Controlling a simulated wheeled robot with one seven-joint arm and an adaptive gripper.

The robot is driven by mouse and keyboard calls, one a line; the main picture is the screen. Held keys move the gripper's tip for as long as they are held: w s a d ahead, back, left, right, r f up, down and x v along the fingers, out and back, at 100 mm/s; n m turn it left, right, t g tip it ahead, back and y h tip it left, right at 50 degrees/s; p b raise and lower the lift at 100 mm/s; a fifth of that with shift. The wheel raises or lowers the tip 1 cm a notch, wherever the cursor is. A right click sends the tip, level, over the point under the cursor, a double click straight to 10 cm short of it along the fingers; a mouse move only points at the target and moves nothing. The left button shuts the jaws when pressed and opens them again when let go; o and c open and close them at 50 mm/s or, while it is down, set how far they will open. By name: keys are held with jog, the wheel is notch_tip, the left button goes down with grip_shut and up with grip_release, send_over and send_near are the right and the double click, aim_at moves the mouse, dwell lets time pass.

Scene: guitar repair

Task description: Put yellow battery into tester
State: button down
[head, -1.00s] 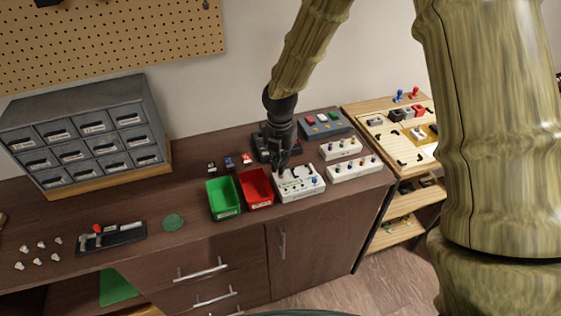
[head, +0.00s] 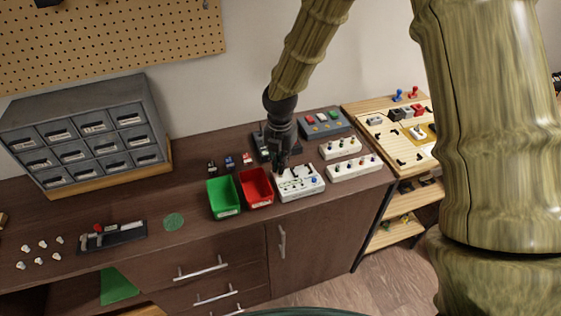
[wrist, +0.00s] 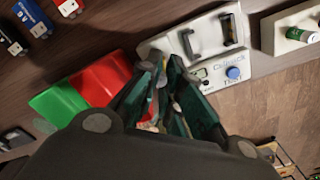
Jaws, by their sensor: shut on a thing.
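The white tester (head: 313,187) sits on the brown workbench, right of the red bin. In the wrist view the tester (wrist: 212,58) shows a dark-framed slot, a small display and a blue knob. My gripper (head: 280,166) points down at the tester's left end. In the wrist view my gripper (wrist: 163,73) is shut on a narrow, yellowish thing, which I take to be the yellow battery (wrist: 161,80). The dark green fingers hide most of it. I cannot tell whether it touches the tester.
A red bin (head: 256,187) and a green bin (head: 223,197) stand left of the tester. Small black, blue and red blocks (head: 229,162) lie behind them. Other white boxes (head: 354,168) stand to the right.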

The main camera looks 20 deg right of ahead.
jog(key=shift+f+b, duration=0.4)
jog(key=shift+f, duration=0.75)
dwell(0.4)
jog(key=c, duration=1.1)
grip_release()
jog(key=shift+r, duration=0.1)
jog(key=shift+r+p, duration=3.2)
jog(key=shift+r, duration=0.25)
jog(key=shift+d+f, duration=0.1)
